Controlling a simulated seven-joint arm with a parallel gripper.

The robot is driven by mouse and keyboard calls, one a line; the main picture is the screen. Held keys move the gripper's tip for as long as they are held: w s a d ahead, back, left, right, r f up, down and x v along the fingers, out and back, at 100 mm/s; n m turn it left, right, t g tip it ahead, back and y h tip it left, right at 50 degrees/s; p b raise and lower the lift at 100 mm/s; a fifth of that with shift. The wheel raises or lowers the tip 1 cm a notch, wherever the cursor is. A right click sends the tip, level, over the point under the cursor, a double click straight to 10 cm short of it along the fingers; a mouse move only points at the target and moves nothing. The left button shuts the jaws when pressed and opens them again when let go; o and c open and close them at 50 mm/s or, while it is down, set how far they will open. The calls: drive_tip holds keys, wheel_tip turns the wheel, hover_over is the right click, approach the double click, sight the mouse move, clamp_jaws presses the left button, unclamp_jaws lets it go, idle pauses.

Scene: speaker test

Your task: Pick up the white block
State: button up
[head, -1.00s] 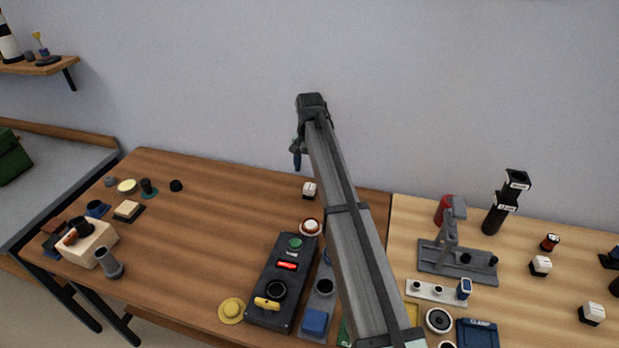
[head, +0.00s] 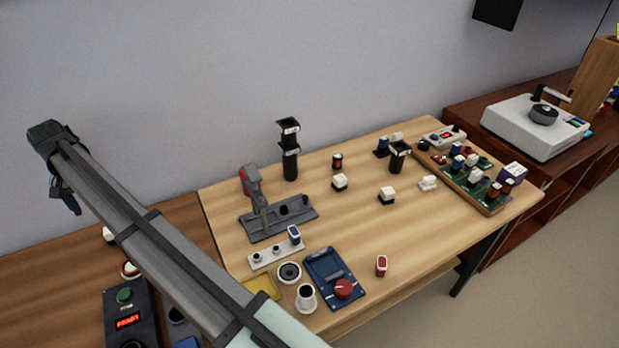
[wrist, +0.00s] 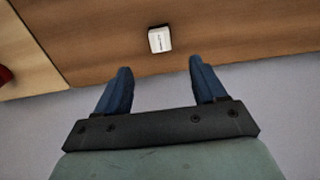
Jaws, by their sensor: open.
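A small white block (wrist: 159,40) with dark marking on its face lies on the brown table in the wrist view, just beyond my fingertips. In the head view the white block (head: 109,235) shows at the left, partly hidden by my arm. My gripper (wrist: 160,66) is open, with its two blue fingers apart and nothing between them. In the head view my gripper (head: 69,202) is at the far left, higher in the picture than the block. Other white-topped blocks stand on the light table, one near the middle (head: 339,182), another to its right (head: 387,195).
A red and white button (head: 130,270) and a dark control box (head: 127,318) are on the brown table near the block. A grey stand (head: 278,217), dark tower (head: 290,150) and blue device (head: 334,279) occupy the light table. The wall is behind.

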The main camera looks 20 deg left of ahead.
wheel_tip(320, 180, up, 13)
drive_tip(key=w+d+m, duration=0.9)
drive_tip(key=w+d, duration=2)
drive_tip(key=d, duration=0.2)
drive_tip(key=m, duration=1.1)
hover_over(388, 190)
wheel_tip(388, 190, down, 11)
drive_tip(key=shift+f, duration=7.2)
drive_tip(key=shift+c, duration=0.2)
